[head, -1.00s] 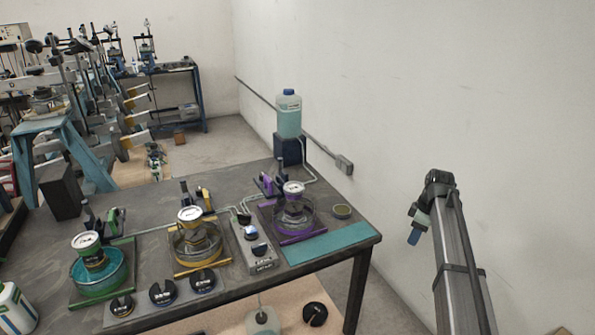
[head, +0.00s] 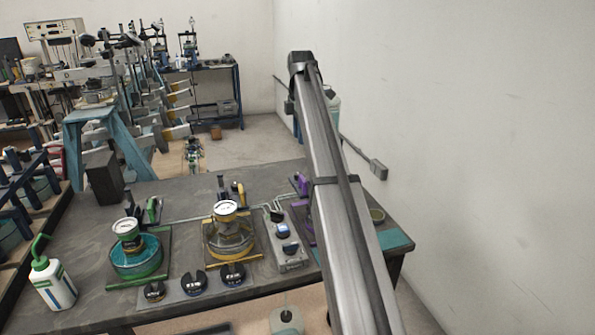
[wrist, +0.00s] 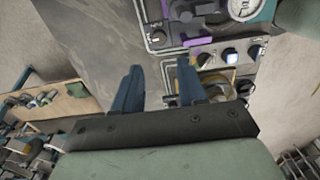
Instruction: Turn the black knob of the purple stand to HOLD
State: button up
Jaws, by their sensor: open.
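The purple stand (head: 301,184) is mostly hidden behind my arm in the head view; only its purple clamp and a bit of its left side show. In the wrist view the purple stand (wrist: 198,41) is at the top, with a white-faced gauge beside it. A grey control box (head: 291,262) with a dark knob (head: 282,231) stands just left of the stand. The wrist view shows this knob (wrist: 204,60) too; I cannot tell whether it is the stand's knob, and no HOLD mark is readable. My gripper (wrist: 158,80) is open and empty, apart from the stand.
Yellow (head: 229,234) and green (head: 137,258) stands are further left, with several black knobs on a front panel (head: 196,283). A green-capped bottle (head: 52,284) is at the left. A wall (head: 470,120) closes off the right.

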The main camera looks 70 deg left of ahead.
jog(key=f, duration=0.9)
jog(key=s+f, duration=0.1)
jog(key=f, duration=0.3)
jog(key=shift+a+f, duration=0.15)
jog(key=shift+c, duration=0.3)
grip_shut()
